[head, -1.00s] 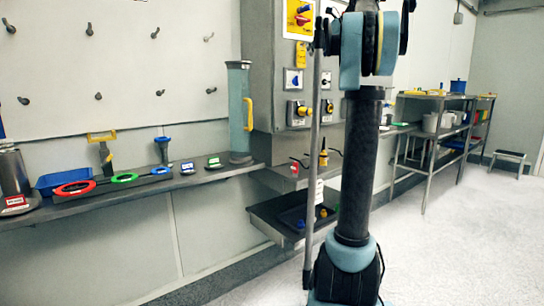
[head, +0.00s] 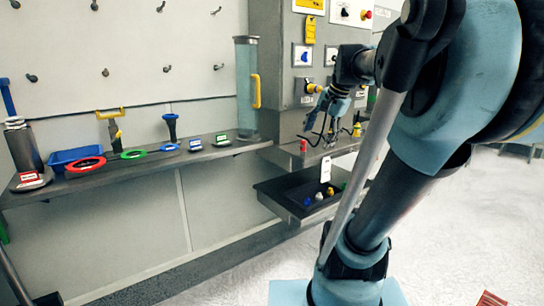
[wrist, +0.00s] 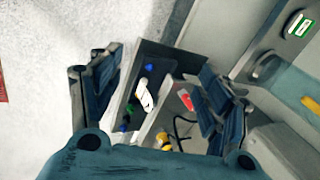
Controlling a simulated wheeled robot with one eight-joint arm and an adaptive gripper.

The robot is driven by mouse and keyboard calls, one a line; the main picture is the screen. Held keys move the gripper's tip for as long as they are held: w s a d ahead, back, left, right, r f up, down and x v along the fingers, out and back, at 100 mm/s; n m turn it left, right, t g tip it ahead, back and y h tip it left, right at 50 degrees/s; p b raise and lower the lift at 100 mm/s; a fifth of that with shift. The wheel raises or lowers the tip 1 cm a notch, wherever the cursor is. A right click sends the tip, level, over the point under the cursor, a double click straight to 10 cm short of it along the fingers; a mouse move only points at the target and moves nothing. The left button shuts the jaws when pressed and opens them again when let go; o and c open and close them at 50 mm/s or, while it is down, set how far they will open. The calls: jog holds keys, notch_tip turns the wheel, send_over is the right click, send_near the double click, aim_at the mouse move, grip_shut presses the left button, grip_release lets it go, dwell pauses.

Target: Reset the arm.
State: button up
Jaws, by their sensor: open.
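My arm is bent. My gripper (head: 326,124) is in front of the grey control cabinet (head: 280,80) in the head view, above the small shelf (head: 320,152) there. In the wrist view my gripper (wrist: 158,98) has its two fingers wide apart with nothing held between them. Beyond the fingers the wrist view shows the small shelf and the dark lower tray (wrist: 133,112). I cannot tell whether the fingers touch anything. My own arm hides part of the cabinet and the room at right in the head view.
A red item (head: 303,146) stands on the small shelf. A dark lower tray (head: 283,208) holds small coloured knobs. The long wall shelf (head: 120,175) carries a blue bin (head: 77,155), coloured rings and a tall clear cylinder (head: 246,95).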

jog(key=s+d+f+n+h, duration=0.1)
jog(key=s+f+n, duration=0.3)
jog(key=s+f, duration=0.4)
jog(key=s+d+f+n+g+h, duration=0.1)
jog(key=s+d+f+n+h, duration=0.1)
jog(key=s+f+n, duration=0.3)
jog(key=s+f, duration=0.4)
jog(key=f, duration=0.7)
jog(key=shift+s+g, duration=0.15)
jog(key=shift+g, duration=0.15)
jog(key=shift+w+f, duration=0.2)
jog(key=shift+w, duration=0.3)
jog(key=shift+d, duration=0.1)
